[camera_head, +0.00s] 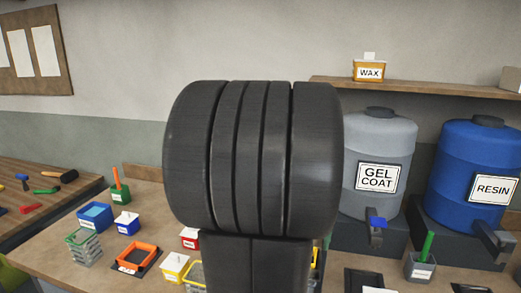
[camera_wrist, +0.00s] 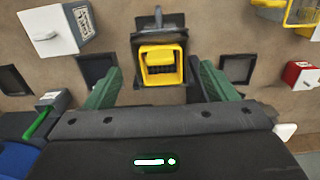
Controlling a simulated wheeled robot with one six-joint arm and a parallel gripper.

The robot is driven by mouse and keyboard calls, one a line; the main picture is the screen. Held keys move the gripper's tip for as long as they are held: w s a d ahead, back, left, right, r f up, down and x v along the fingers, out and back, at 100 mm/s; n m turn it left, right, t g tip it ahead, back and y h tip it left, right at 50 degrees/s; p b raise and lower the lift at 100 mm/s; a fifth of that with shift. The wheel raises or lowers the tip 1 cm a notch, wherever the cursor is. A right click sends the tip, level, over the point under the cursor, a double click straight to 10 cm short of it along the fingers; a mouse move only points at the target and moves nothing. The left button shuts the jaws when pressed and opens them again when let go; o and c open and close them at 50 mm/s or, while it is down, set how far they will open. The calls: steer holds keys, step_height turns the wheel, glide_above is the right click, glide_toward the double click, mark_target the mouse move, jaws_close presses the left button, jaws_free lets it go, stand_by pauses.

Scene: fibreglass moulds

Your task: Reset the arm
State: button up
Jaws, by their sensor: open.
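My gripper (camera_wrist: 158,75) shows in the wrist view as two green fingers, spread apart with nothing touching them. I cannot tell how far above the bench the fingers are.
The bench (camera_head: 60,251) holds a blue bin (camera_head: 95,216), an orange-rimmed tray (camera_head: 136,257) and small labelled boxes. Gel coat (camera_head: 380,150) and resin (camera_head: 480,160) drums stand at right, below a shelf (camera_head: 430,89) with a wax box (camera_head: 369,72).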

step_height(320, 180, down, 5)
steer(key=shift+s+f, duration=0.1)
steer(key=shift+f, duration=0.1)
steer(key=shift+r, duration=1.7)
